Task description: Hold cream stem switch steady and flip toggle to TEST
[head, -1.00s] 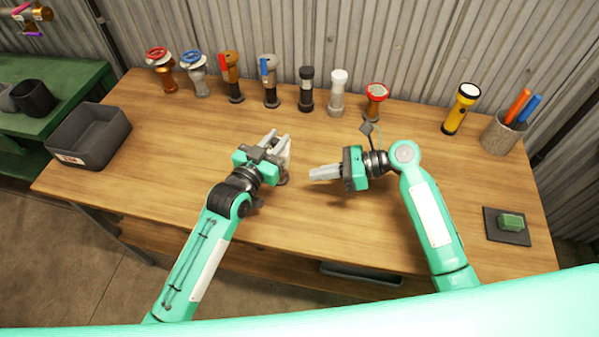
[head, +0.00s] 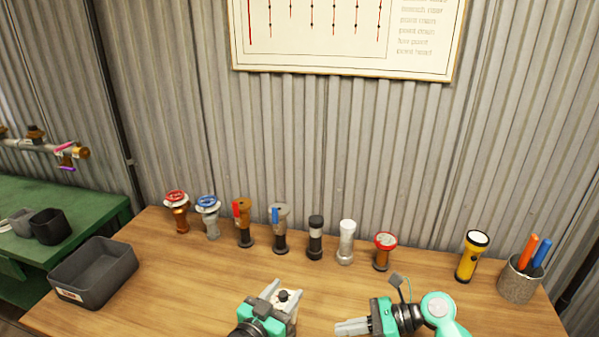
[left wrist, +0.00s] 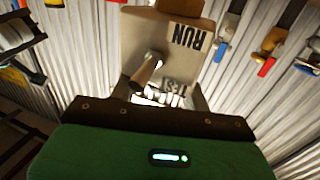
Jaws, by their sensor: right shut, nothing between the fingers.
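The cream stem switch (left wrist: 165,35) fills the upper middle of the left wrist view. Its face carries the words RUN and TEST, with RUN farther from my gripper's body. A metal toggle (left wrist: 146,72) sticks out beside the words; its tip appears nearer TEST, but I cannot tell its setting for sure. In the head view the switch (head: 284,297) shows its cream top with a dark knob between the fingers of my left gripper (head: 280,297), which is shut on it. My right gripper (head: 342,328) is shut and empty, to the right of the switch, fingers pointing left.
Several valves and fittings, from a red-wheeled valve (head: 177,205) to a red-topped one (head: 384,250), line the table's back. A grey bin (head: 95,280) is at left. A yellow flashlight (head: 470,257) and pen cup (head: 520,282) stand at right. Mid-table wood is clear.

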